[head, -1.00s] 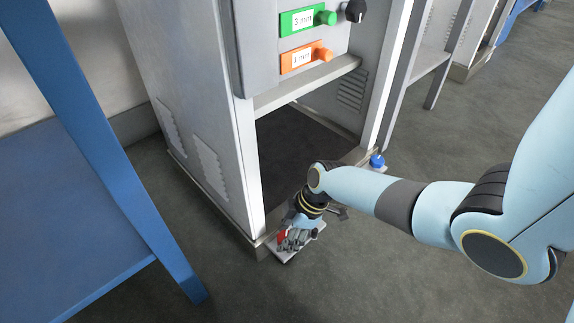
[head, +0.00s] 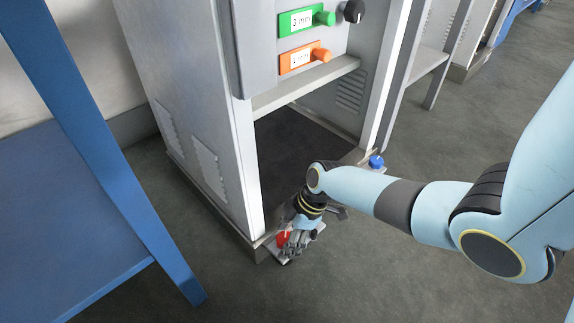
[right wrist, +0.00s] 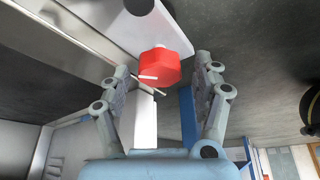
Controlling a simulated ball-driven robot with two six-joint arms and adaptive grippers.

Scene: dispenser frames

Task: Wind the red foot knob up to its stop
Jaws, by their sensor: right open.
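The red foot knob (head: 283,238) sits on a small plate at the front left foot of the dispenser frame, low near the floor. In the right wrist view the red knob (right wrist: 158,66) is faceted, with a white mark on its side. My right gripper (head: 298,243) is down at the knob, partly covering it. In the right wrist view the open right gripper (right wrist: 165,72) has one finger on each side of the knob, with gaps visible. My left gripper is out of view.
A blue foot knob (head: 376,161) stands at the frame's other front foot. The grey cabinet frame (head: 190,120) carries a green knob (head: 325,18) and an orange knob (head: 322,55). A blue table (head: 60,200) stands at left. Floor at the lower middle is clear.

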